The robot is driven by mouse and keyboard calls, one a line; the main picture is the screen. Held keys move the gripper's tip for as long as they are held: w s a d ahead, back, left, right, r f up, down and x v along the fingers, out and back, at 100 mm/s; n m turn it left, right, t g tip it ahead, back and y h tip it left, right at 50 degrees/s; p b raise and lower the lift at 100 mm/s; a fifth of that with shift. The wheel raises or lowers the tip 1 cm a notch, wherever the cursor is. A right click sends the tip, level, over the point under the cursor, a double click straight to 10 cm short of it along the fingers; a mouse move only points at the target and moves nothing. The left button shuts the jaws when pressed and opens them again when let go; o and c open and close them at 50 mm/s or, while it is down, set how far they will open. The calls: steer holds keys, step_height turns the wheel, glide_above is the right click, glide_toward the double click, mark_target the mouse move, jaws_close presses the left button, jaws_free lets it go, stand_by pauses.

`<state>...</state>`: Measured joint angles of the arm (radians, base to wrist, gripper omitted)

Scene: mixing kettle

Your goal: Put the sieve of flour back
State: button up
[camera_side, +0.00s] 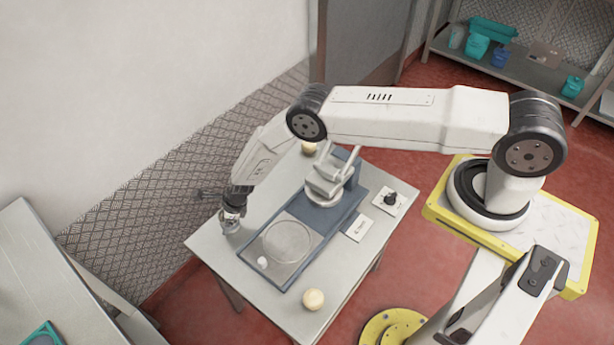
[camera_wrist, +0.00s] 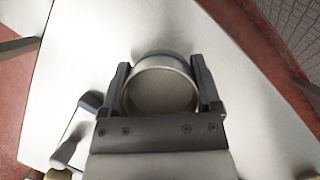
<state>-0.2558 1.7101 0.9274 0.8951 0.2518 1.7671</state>
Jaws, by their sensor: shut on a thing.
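The sieve (camera_wrist: 160,88) is a small round metal cup with a pale inside; I cannot tell whether flour is in it. It also shows at the far left part of the table in the side view (camera_side: 230,224). My gripper (camera_wrist: 162,85) is shut on it, with one dark finger on each side of its rim. In the side view, my gripper (camera_side: 232,208) points down over the table top. The sieve is upright and at or just above the surface; I cannot tell whether it touches.
The grey table (camera_side: 210,244) carries a blue mixer base (camera_side: 325,225) with a round grey disc or bowl (camera_side: 287,242) right of my gripper. The wall is behind.

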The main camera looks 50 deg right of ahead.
steer(key=shift+f, duration=0.15)
steer(key=o, duration=1.1)
steer(key=shift+o, duration=0.2)
steer(key=shift+r, duration=0.2)
steer(key=shift+d+r, duration=0.15)
steer(key=shift+r, duration=0.25)
steer(key=v, duration=1.1)
steer(key=shift+s, duration=0.15)
